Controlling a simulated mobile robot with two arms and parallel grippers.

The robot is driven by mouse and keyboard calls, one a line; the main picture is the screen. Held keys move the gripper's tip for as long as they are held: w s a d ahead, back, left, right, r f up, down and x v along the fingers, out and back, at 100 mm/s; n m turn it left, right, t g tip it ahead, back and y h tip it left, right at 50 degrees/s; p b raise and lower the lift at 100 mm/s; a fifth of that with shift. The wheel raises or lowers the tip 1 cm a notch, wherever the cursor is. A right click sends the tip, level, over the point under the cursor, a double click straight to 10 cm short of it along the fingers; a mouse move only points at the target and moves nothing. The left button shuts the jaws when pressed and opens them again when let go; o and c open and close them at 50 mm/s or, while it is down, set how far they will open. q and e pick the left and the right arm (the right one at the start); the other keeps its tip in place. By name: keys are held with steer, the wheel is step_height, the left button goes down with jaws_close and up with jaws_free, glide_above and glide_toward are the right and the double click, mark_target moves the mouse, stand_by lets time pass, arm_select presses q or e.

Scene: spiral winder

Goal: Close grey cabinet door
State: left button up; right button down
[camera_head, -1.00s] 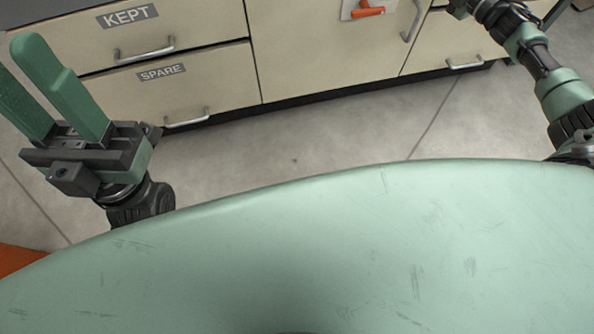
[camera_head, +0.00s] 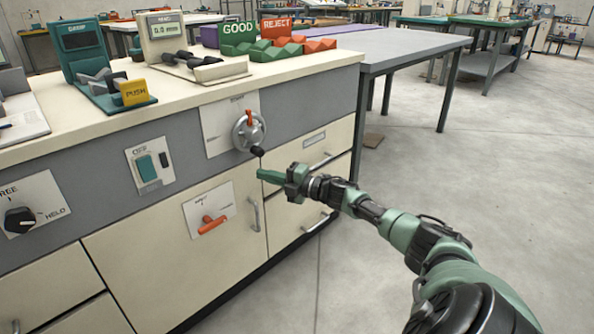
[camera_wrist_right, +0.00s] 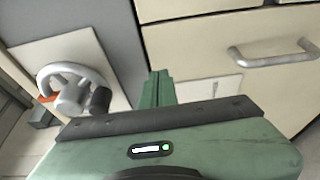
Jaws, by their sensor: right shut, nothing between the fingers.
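The cabinet has a grey upper band (camera_head: 92,183) and cream fronts below it. Its door (camera_head: 165,262) is cream rather than grey, with a silver handle (camera_head: 255,213) at its right edge and an orange lever on a plate. The door looks flush with the cabinet front. My right gripper (camera_head: 268,176) is shut and empty, in front of the cabinet near the door's upper right corner, below the handwheel. In the right wrist view its fingers (camera_wrist_right: 158,88) are together, between the handwheel and a drawer handle. I cannot tell whether they touch anything. My left gripper is out of view.
A handwheel (camera_head: 249,131) with a dark knob stands out from the grey band. Drawers (camera_head: 308,185) are right of the door. Gauges and green and red blocks sit on the worktop (camera_head: 200,98). A grey table (camera_head: 400,48) stands behind right. Floor on the right is clear.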

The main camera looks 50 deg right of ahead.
steer(key=s+d+b, duration=0.1)
steer(key=s+d, duration=0.1)
steer(key=d, duration=0.6)
steer(key=shift+f, duration=0.3)
steer(key=shift+s, duration=0.1)
